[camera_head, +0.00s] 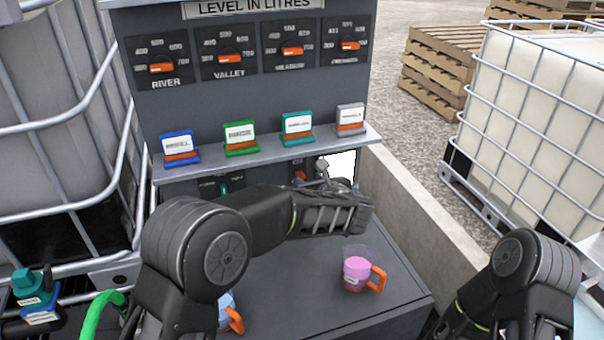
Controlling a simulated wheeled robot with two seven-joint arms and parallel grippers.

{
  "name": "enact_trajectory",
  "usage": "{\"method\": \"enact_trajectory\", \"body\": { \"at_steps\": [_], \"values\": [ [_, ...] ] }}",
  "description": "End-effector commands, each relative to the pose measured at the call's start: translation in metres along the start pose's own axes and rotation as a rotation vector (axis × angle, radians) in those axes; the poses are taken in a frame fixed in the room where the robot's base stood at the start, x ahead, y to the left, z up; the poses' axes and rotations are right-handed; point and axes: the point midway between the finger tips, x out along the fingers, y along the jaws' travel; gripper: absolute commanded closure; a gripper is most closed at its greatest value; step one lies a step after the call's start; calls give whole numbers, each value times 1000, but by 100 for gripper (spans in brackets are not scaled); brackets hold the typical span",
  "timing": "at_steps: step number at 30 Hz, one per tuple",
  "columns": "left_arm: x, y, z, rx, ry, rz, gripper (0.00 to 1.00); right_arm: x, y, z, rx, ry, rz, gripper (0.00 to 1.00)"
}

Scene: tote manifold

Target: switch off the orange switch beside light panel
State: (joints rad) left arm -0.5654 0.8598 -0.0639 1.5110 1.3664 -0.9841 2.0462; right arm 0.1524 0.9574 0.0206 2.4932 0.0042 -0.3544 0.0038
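A bright white light panel (341,164) is set in the lower face of the grey cabinet, under the shelf. A small orange switch (300,175) sits just left of it, partly hidden by my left arm and gripper. My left gripper (345,190) is in front of the panel's lower part, close to the switch. Whether it touches anything, and whether its fingers are open or shut, I cannot tell. My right arm shows at the lower right, but its gripper is out of view.
Several coloured card holders stand on the shelf (265,150), below orange-knobbed dials. A pink cup with an orange handle (357,272) and a partly hidden blue one (228,312) stand on the dark bench top (310,300). Caged white tanks (530,100) flank the cabinet.

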Motion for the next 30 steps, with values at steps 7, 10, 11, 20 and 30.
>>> {"method": "enact_trajectory", "body": {
  "at_steps": [7,10,11,20,30],
  "values": [
    [36,1,2,2,0,3,60,-14,-4,2,3,-3,4,65],
    [51,1,2,2,0,2,60,-18,-5,2,4,-5,6,65],
    [55,1,2,1,0,2,60,-19,-6,2,4,-5,7,65],
    [69,1,0,2,-1,0,60,-21,-6,3,6,-7,8,65],
    [68,1,0,2,-1,0,77,-21,-6,3,5,-7,8,65]
  ]
}}
